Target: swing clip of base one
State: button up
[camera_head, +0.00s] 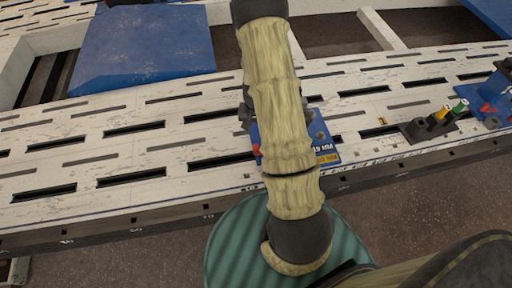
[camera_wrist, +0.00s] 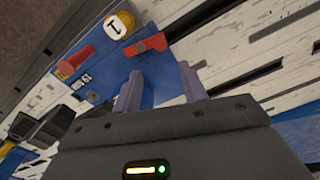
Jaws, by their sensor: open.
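Base one is a blue block (camera_wrist: 108,68) on the slotted white bench. In the wrist view it carries a yellow round piece (camera_wrist: 118,25) whose white face has a dark mark like a 1. Whether a finger touches the base I cannot tell. In the head view my arm hides much of the blue base (camera_head: 322,140) and the gripper.
A second blue base (camera_head: 492,108) with red parts stands at the right. Nearer, a dark block (camera_head: 428,129) holds yellow and green pegs. A blue panel (camera_head: 145,45) lies at the back left. The slotted bench top (camera_head: 110,132) left of my arm is clear.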

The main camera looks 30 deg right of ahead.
aim_at(256, 146)
notch_tip(256, 146, down, 14)
jog(key=shift+r+b, duration=0.2)
jog(key=shift+b, duration=0.8)
grip_shut()
